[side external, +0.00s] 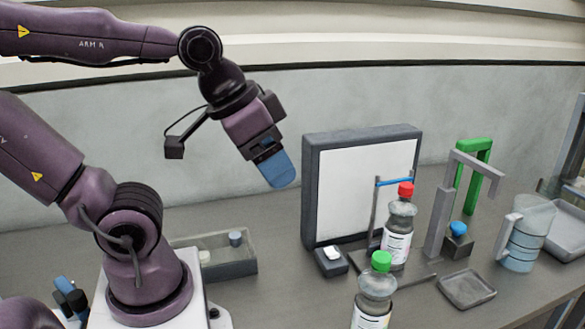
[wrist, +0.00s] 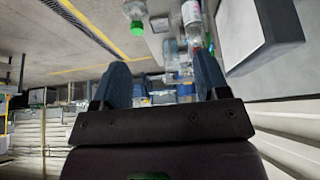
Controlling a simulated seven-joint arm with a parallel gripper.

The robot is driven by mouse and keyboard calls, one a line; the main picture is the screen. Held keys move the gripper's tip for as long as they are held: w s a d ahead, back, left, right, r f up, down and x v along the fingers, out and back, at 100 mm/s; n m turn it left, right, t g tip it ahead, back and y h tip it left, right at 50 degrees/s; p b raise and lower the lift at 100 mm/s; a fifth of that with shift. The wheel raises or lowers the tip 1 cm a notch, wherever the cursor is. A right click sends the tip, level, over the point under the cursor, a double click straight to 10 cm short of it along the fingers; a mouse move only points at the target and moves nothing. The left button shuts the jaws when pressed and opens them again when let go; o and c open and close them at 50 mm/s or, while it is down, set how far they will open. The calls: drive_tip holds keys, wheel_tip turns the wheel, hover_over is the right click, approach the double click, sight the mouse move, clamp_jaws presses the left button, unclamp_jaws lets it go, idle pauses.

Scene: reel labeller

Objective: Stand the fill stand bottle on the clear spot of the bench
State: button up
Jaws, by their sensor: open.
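A clear bottle with a red cap (side external: 400,220) stands upright on a dark base plate, beside a thin frame with a blue crossbar. It appears to be the fill stand bottle. A second clear bottle with a green cap (side external: 375,290) stands nearer the camera, its bottom cut off; it also shows at the top of the wrist view (wrist: 134,14). My gripper (side external: 278,170) is high above the bench, left of both bottles and apart from them. In the wrist view its two blue fingers (wrist: 162,75) are spread, with nothing held between them.
A white panel in a dark frame (side external: 362,185) stands behind the red-capped bottle. Grey and green arches (side external: 440,205), a blue-topped block (side external: 457,240), a jug (side external: 525,235) and a shallow tray (side external: 467,289) are to the right. An open bin (side external: 225,268) lies left.

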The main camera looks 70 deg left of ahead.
idle(0.4)
drive_tip(key=w+d+r+t+h, duration=0.2)
drive_tip(key=w+d+t, duration=0.15)
drive_tip(key=w, duration=0.85)
drive_tip(key=n+t+y, duration=0.3)
drive_tip(key=n+y, duration=0.3)
drive_tip(key=n, duration=0.1)
hover_over(405, 186)
drive_tip(key=s+d, duration=0.2)
drive_tip(key=d, duration=0.7)
wheel_tip(405, 186, down, 6)
drive_tip(key=a+f+n+g+y, duration=0.1)
drive_tip(key=f+y, duration=0.1)
drive_tip(key=f, duration=0.1)
drive_tip(key=a+f+n+g+y, duration=0.1)
drive_tip(key=a+f+y, duration=0.1)
drive_tip(key=f+y, duration=0.1)
drive_tip(key=a+f+n+g+y, duration=0.2)
drive_tip(key=f+y, duration=0.1)
drive_tip(key=shift+w, duration=0.1)
drive_tip(key=x, duration=0.7)
drive_tip(key=shift+a+f, duration=0.15)
drive_tip(key=shift+f, duration=0.15)
